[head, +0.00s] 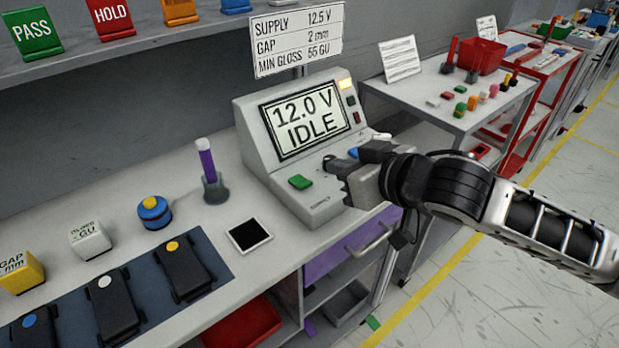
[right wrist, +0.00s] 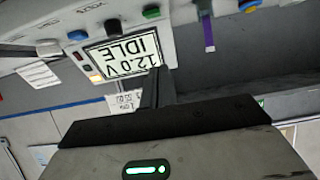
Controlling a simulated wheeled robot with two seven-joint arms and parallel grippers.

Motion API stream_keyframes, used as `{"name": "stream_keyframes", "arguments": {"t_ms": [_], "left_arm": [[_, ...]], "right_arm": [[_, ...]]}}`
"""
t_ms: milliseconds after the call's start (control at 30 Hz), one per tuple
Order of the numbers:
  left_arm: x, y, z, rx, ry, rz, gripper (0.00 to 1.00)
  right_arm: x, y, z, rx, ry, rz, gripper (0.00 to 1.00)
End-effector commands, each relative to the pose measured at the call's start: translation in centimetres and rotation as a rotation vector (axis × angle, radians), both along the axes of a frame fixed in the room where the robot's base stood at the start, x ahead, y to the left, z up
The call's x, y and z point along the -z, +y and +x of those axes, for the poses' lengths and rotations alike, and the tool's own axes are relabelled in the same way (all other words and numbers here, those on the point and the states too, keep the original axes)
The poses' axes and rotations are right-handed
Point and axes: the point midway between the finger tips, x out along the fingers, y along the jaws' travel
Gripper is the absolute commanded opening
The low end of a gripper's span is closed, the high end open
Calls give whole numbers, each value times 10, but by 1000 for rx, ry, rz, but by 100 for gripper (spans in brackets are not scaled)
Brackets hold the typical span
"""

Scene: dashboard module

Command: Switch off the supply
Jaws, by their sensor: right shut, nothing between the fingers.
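The grey supply console (head: 250,130) stands on the bench; its screen (head: 305,117) reads "12.0 V IDLE". A green button (head: 300,181) is on its sloped front, near the label "SUPPLY" (head: 322,200). A blue control (head: 353,152) shows partly behind my right gripper (head: 332,165). That gripper is shut and empty, over the right part of the console's control panel, and hides some of it. Contact cannot be told. In the right wrist view, its fingers (right wrist: 161,82) overlap the screen; the green button (right wrist: 151,12) and blue control (right wrist: 77,35) are clear of them. My left gripper is out of view.
A sign (head: 298,38) above the console reads "SUPPLY 12.5 V". A purple-topped stick in a holder (head: 215,188), a blue puck (head: 154,212) and a dark square pad (head: 249,234) lie left of the console. A side table (head: 430,85) with small parts stands at right.

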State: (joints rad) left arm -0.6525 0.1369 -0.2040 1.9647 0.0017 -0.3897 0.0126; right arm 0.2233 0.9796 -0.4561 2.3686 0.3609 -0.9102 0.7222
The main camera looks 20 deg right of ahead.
Motion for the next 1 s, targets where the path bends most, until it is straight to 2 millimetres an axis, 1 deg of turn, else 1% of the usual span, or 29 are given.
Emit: {"name": "stream_keyframes", "arguments": {"t_ms": [167, 267, 367, 733, 800, 1000], "left_arm": [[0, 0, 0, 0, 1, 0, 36], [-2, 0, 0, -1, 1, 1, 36], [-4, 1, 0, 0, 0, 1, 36], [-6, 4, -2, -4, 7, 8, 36], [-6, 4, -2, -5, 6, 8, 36], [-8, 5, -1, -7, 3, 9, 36]], "right_arm": [[1, 0, 2, 1, 0, 0, 0], [3, 3, 8, 2, 0, 2, 0], [9, 8, 21, 2, -1, 3, 0], [42, 32, 87, 1, -1, -2, 0], [57, 30, 83, 1, 6, -4, 0], [77, 28, 79, 1, 2, -3, 0]]}}
